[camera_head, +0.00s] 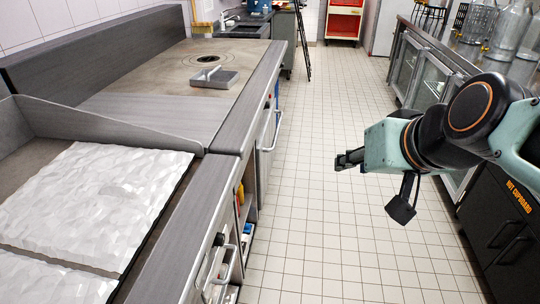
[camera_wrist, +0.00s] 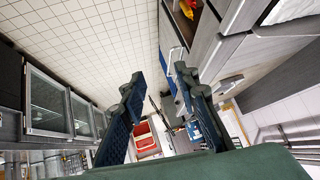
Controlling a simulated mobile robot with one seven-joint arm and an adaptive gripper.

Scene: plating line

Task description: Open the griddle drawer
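The flat cooking plate, seemingly the griddle (camera_head: 140,98), is at the upper left in the head view, with a grey press (camera_head: 214,78) on it. A bar handle (camera_head: 272,131) stands out from its front, facing the aisle. A second bar handle (camera_head: 224,268) is on the nearer unit. I cannot tell which handle is the griddle drawer's, and no drawer is visibly pulled out. My gripper (camera_head: 347,160) is over the aisle, right of the counter and apart from both handles. In the wrist view my gripper (camera_wrist: 160,84) has its fingers spread with nothing between them.
A grill with a white, lumpy surface (camera_head: 100,195) is at the near left. Shelves with bottles or boxes (camera_head: 246,236) open under the counter. A black hot cupboard (camera_head: 505,235) and glass-door cabinets (camera_head: 428,80) line the right. The tiled floor (camera_head: 310,230) between is clear. A red cart (camera_head: 344,20) stands far back.

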